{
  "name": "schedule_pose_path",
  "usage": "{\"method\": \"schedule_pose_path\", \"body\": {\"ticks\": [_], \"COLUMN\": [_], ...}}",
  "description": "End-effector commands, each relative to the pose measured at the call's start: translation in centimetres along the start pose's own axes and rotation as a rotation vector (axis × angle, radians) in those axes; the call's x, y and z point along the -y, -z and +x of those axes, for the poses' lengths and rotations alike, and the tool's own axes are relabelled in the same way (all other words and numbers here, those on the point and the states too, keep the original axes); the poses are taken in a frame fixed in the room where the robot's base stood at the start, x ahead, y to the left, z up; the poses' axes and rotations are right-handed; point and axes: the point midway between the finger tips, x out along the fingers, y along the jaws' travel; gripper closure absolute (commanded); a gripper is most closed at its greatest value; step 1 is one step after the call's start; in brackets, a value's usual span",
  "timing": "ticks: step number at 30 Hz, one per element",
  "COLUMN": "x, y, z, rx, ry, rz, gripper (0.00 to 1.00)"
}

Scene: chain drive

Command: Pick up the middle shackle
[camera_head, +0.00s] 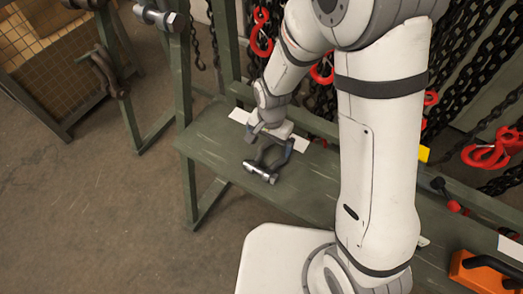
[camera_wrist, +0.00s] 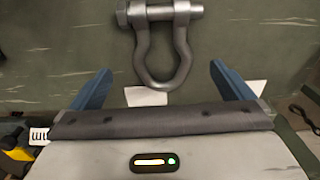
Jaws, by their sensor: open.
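A grey steel shackle (camera_head: 262,172) lies on the green bench (camera_head: 225,152), with its bolt toward the front edge. In the wrist view the shackle (camera_wrist: 182,45) has its bolt at the top and its rounded bow toward my gripper. My gripper (camera_head: 269,147) is low over the bench, just behind the shackle. In the wrist view the blue fingers of my gripper (camera_wrist: 160,68) are spread wide, one on each side of the bow, with clear gaps and nothing held. Whether this is the middle shackle cannot be told, as my arm hides part of the bench.
White labels (camera_head: 238,115) lie on the bench behind the shackle. Black chains and red hooks (camera_head: 262,35) hang behind it. An orange tool (camera_head: 485,272) is at the lower right. Another large shackle (camera_head: 106,72) and a bolt (camera_head: 158,17) are at the upper left. The floor at left is clear.

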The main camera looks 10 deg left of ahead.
Motion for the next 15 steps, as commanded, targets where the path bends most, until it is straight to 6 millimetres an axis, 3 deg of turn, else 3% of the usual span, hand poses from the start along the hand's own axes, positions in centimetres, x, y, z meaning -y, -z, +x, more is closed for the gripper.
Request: {"method": "schedule_pose_path", "body": {"ticks": [5,15], "x": [1.2,1.1], "y": [-1.1,-1.1], "z": [2.2,5.4], "rx": [0.009,0.009], "ry": [-0.013,-0.013], "rz": [0.027,0.032], "gripper": [0.00,0.00]}}
